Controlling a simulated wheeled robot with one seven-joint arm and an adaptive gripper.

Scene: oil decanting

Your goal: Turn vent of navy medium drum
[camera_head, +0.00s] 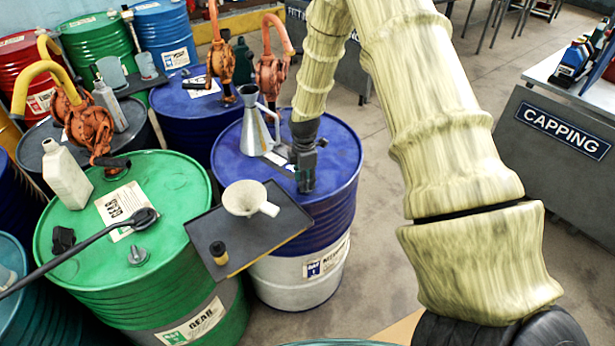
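The navy drum (335,205) with a white lower band stands in the middle, with a label (326,258) that seems to begin "MED". My gripper (305,186) points down at the drum's top, right of the middle of the lid. Its fingertips are at or just above the lid. They are small and dark, so I cannot tell whether they are open or closed on something. The vent is not distinguishable; the gripper may hide it. A metal funnel-topped can (256,125) stands on the same lid, left of my gripper.
A dark tray (283,238) with a cream funnel (248,200) and a small dark bottle (218,252) overlaps the drum's front left. A green gear-oil drum (180,200) stands left, pump-fitted drums behind. A grey capping bench (535,165) is at right.

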